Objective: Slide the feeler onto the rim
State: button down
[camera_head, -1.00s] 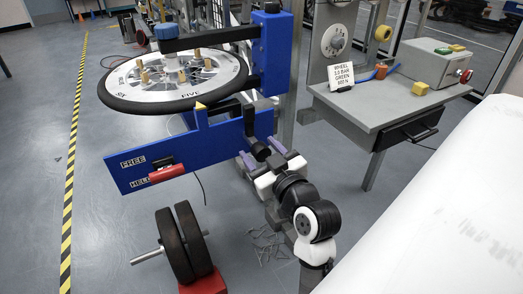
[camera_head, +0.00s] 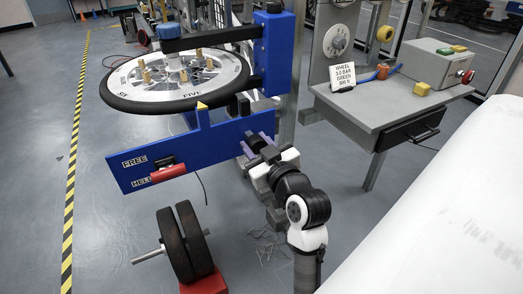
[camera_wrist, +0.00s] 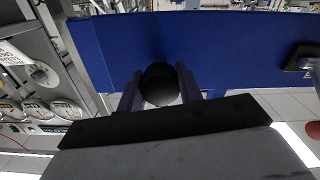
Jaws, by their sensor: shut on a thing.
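The wheel (camera_head: 190,94) lies flat with a black outer rim (camera_head: 130,106) and a silver face in the head view. Below its front edge stands a blue plate (camera_head: 165,150) with an upright post and a yellow tip (camera_head: 202,105), which looks like the feeler. From this angle I cannot tell whether the tip touches the rim. My gripper (camera_head: 258,146) is at the plate's right end. In the wrist view my gripper (camera_wrist: 159,88) has its purple fingers shut on a round black knob (camera_wrist: 160,80) in front of the blue plate.
A red handle (camera_head: 168,173) sits between the FREE and HELD labels. A blue column (camera_head: 276,52) rises behind. A grey bench (camera_head: 375,110) stands right, and black discs on a red block (camera_head: 203,281) stand in front. Open floor lies left.

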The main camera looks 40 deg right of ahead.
jog(key=shift+w+d+r, duration=0.15)
jog(key=shift+w, duration=0.45)
jog(key=c, duration=0.9)
grip_release()
jog(key=shift+w, duration=0.1)
jog(key=shift+c, duration=0.2)
jog(key=b+v, duration=0.3)
jog(key=v, duration=1.1)
jog(key=shift+b, duration=0.3)
jog(key=shift+d, duration=0.1)
